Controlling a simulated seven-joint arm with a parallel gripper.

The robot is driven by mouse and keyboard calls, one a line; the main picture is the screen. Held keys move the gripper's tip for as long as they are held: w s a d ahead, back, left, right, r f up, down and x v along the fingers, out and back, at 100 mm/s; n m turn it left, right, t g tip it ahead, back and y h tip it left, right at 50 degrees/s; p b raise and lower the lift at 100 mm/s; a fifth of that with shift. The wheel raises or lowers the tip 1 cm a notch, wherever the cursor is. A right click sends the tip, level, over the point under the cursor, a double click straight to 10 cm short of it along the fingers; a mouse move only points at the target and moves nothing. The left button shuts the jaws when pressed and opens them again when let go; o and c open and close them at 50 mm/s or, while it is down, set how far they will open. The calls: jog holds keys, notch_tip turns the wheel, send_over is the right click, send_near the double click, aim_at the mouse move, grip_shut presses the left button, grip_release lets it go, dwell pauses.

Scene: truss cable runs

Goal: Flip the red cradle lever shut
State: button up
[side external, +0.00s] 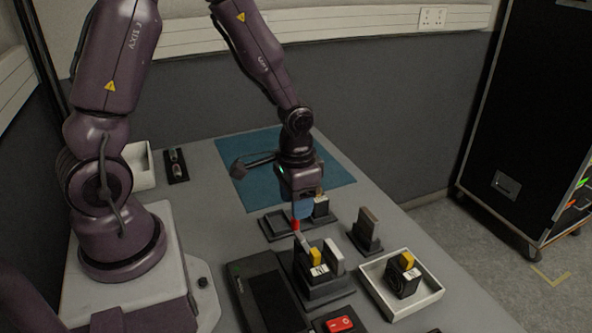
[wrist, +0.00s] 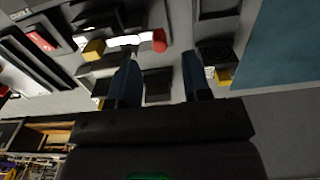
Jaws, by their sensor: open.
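The cradle (side external: 322,288) is a dark block on the grey table, with a yellow piece (side external: 315,256) and a light grey upright piece on it. Its lever has a red tip (side external: 296,224) and stands raised, tilted, on a pale bar. In the wrist view the red tip (wrist: 160,41) lies at the end of the pale bar (wrist: 126,41), just beyond my fingertips. My gripper (side external: 302,205) is just above the red tip in the side view. The wrist view shows my gripper (wrist: 160,75) open with nothing held between its fingers. Whether a finger touches the lever I cannot tell.
A white tray (side external: 438,290) holding a black block with a yellow top is right of the cradle. A dark upright block (side external: 367,232) stands behind that tray. A red rocker switch (side external: 340,324) sits in front. A blue mat (side external: 240,190) lies behind; a black case (side external: 262,290) is left.

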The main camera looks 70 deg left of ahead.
notch_tip(320, 180, up, 8)
jog(key=shift+r, duration=0.2)
jog(key=s+d+r+t, duration=0.3)
jog(key=s+r+t, duration=0.2)
jog(key=s+r, duration=0.5)
notch_tip(320, 180, up, 4)
jog(key=shift+d+f+t, duration=0.1)
jog(key=shift+d+t, duration=0.05)
jog(key=shift+t, duration=0.15)
